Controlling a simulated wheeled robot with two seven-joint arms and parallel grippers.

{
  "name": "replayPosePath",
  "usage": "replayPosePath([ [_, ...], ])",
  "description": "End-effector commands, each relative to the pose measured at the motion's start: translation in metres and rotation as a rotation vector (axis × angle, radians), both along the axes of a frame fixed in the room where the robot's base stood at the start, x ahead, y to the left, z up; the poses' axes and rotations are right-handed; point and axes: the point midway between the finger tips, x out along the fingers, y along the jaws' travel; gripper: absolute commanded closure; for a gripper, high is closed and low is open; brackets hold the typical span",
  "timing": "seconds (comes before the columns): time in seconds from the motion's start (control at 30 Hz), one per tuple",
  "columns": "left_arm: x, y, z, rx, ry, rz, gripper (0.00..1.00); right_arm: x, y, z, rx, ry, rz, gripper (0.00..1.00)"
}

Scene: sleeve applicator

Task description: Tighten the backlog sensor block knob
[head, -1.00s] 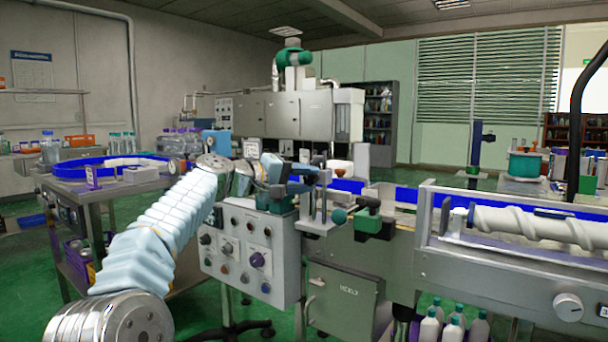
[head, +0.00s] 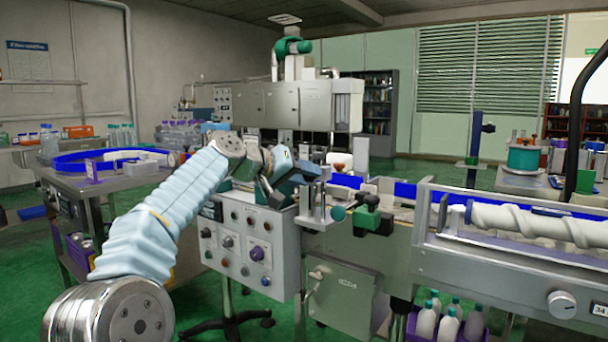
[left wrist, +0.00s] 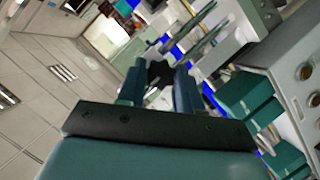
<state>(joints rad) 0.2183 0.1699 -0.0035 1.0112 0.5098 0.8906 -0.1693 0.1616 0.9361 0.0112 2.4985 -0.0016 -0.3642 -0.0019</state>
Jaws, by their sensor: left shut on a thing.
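My left gripper (head: 312,168) reaches in from the left, above the grey control box, at the top of a small post stand (head: 318,212) beside the conveyor. In the left wrist view its two blue-green fingers (left wrist: 157,80) are shut on a small dark knob (left wrist: 157,70). The fingers hide much of the knob, and its fit on the block cannot be made out. In the head view the knob is hidden behind the gripper. A teal knob (head: 338,213) and a green block (head: 368,217) are just right of the stand. My right gripper is not in view.
The control box (head: 240,245) with several knobs and buttons is below my left forearm. The conveyor with a white feed screw (head: 530,222) runs to the right. Green floor is open in front.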

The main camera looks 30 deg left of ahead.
Motion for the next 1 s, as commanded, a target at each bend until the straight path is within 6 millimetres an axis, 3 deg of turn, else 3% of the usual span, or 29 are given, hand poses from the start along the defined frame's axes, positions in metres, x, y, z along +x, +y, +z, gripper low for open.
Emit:
replayPosePath([
  [0.4, 0.0, -0.001, 0.001, 0.007, -0.003, -0.002, 0.96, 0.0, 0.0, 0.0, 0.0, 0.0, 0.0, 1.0],
  [0.43, 0.0, -0.001, 0.001, 0.007, -0.003, -0.002, 0.62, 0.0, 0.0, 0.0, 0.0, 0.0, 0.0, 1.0],
  [0.57, 0.0, -0.001, 0.001, 0.007, -0.002, -0.001, 0.42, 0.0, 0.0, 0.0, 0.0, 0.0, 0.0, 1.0],
  [0.87, -0.001, 0.0, 0.0, 0.006, -0.002, 0.0, 0.4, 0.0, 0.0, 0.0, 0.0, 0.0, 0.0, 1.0],
  [1.0, -0.012, 0.005, 0.004, 0.006, -0.003, 0.003, 0.4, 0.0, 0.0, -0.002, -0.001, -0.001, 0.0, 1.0],
])
